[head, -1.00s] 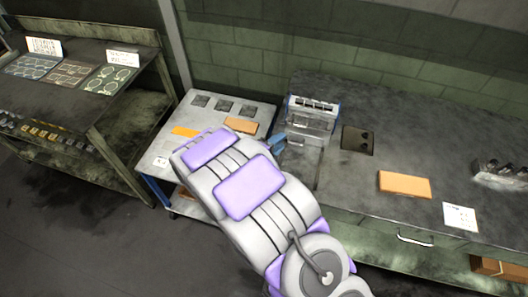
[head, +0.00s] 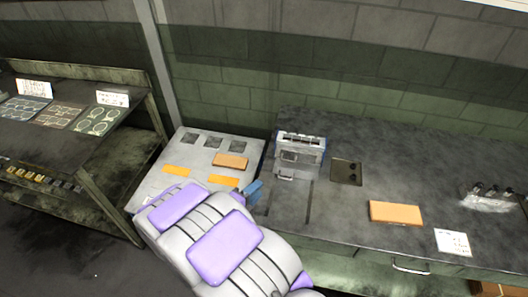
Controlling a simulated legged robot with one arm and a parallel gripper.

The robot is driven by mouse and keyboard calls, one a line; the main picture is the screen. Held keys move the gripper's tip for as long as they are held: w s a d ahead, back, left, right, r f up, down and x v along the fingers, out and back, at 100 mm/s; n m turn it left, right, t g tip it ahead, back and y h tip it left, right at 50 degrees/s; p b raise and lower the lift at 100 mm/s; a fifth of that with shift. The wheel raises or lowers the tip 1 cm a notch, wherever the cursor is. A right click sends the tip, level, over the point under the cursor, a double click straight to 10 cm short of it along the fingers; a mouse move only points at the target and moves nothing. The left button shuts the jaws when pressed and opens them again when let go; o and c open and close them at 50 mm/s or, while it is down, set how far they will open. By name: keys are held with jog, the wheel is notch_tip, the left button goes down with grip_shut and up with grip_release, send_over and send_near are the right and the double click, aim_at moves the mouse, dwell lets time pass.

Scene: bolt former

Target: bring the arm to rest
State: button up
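My arm, white with purple pads, rises from the bottom of the head view and reaches over the near edge of a pale cart top (head: 150,190). Its body hides the near right part of the cart. A small blue piece (head: 253,190) shows just past the arm's right side, beside the workbench's left edge. I cannot tell whether it belongs to my gripper. The fingers are not clearly visible, and nothing can be seen held.
The cart carries an orange block (head: 230,161), orange strips (head: 176,170) and dark squares (head: 212,142). The workbench (head: 400,160) holds a small machine (head: 300,155), a dark plate (head: 346,171), an orange block (head: 396,213) and a paper (head: 453,243). A shelf unit (head: 70,140) stands left.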

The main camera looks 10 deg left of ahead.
jog(key=w+a+r+n+g+y, duration=0.3)
jog(key=w+r+n+g+y, duration=0.15)
jog(key=y, duration=0.25)
jog(key=s+d+r+n+g+y, duration=0.3)
jog(key=s+r+n+y, duration=0.1)
jog(key=r+n, duration=0.35)
jog(key=s+d+r+n+g+h, duration=0.2)
jog(key=s+d+n+g, duration=0.2)
jog(key=s+d, duration=0.9)
jog(key=s+d+r+n+g+h, duration=0.1)
jog(key=s+d+n+g, duration=0.3)
jog(key=s+d, duration=1)
jog(key=s+n+h, duration=0.1)
jog(key=s+n, duration=0.1)
jog(key=s, duration=0.1)
jog(key=shift+r, duration=0.4)
jog(key=shift+g, duration=0.25)
